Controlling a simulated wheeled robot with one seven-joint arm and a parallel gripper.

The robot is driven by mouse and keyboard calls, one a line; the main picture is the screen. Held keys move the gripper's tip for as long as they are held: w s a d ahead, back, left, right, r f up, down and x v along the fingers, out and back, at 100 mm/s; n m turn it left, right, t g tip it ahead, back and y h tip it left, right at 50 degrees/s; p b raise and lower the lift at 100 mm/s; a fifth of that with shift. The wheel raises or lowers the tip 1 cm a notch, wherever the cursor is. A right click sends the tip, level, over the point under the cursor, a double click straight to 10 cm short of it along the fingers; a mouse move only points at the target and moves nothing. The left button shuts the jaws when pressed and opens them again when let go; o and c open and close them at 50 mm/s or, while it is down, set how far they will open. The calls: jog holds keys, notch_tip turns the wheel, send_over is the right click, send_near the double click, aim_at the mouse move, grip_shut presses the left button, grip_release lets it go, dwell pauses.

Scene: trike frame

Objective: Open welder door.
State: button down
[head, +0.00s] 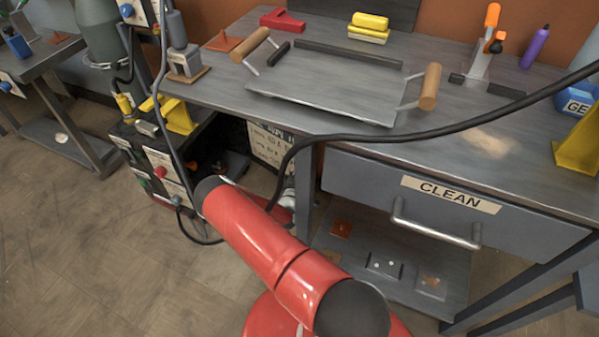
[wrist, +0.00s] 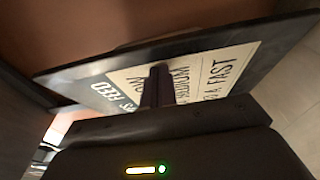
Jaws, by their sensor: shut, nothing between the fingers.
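The welder (head: 160,165) is a dark box with knobs on its front, low at the left beside the workbench. Its door (head: 268,145), a dark panel with a white lettered label, stands swung out to the right of the box, and a dark inside shows between them. The red arm partly covers this area. In the wrist view the door (wrist: 80,80) spans the picture as a tilted dark-edged panel with its label. My gripper (wrist: 160,72) is shut and empty, its fingers in front of the label. I cannot tell whether they touch it. The gripper is hidden in the head view.
The workbench (head: 330,95) overhangs close by, with a handled metal tray on top and a drawer (head: 450,205) marked CLEAN. A black cable (head: 400,135) crosses the bench and hangs near the arm. A grey gas cylinder (head: 103,40) stands behind the welder. Floor at the left is clear.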

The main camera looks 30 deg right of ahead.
jog(key=v, duration=0.8)
